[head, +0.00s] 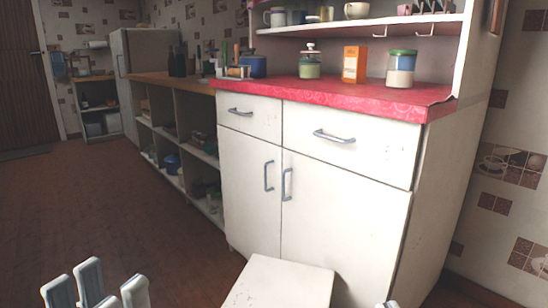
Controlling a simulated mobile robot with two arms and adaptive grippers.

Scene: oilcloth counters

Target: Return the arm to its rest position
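My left gripper (108,290) shows at the bottom left of the head view, with its pale grey fingers pointing up. The fingers stand apart with a gap between them, and nothing shows in it. The fingers are in front of the brown floor and touch nothing that I can see. Only a small pale tip of what looks like my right gripper (391,304) shows at the bottom edge, in front of the white cabinet. Most of it is out of frame, so its opening cannot be seen.
A white cabinet (245,166) with a red top (330,94) stands ahead. A jar with a green lid (401,68), an orange box (354,64) and another jar (310,66) stand on it. A white stool (279,283) stands close in front. The floor (95,210) at left is clear.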

